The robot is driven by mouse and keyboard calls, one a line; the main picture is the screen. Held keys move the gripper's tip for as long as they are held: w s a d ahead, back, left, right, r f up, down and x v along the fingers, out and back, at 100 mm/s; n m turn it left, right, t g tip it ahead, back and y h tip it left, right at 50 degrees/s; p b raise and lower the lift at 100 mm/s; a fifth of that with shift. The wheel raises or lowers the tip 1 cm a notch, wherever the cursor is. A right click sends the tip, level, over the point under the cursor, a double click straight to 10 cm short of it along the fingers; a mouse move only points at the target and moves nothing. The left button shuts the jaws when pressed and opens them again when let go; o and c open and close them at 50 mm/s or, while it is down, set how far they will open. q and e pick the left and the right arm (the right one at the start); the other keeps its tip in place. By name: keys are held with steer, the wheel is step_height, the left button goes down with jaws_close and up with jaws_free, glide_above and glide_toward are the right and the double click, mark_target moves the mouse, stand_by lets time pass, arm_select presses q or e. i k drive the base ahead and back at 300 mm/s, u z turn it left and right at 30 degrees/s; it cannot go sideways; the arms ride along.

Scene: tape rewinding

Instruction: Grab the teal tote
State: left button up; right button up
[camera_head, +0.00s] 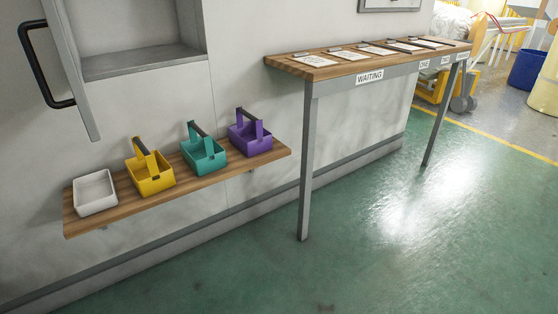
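The teal tote (205,156) stands upright on a low wooden shelf (272,152) against the wall, in the left half of the head view. It is an open box with an upright handle that has a dark grip bar on top. A yellow tote (152,181) of the same shape stands to its left and a purple tote (251,146) to its right, with small gaps between. Neither of my grippers shows in this view.
A white bin (96,194) sits at the shelf's left end. An open wall cabinet (143,65) with a black door handle hangs above. A higher wooden table (316,72) marked WAITING, with several clipboards, stands at right. The green floor (390,235) in front is clear.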

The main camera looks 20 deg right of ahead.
mark_target(204, 155)
steer(key=z, duration=0.5)
steer(key=i, duration=0.85)
steer(key=u, duration=0.4)
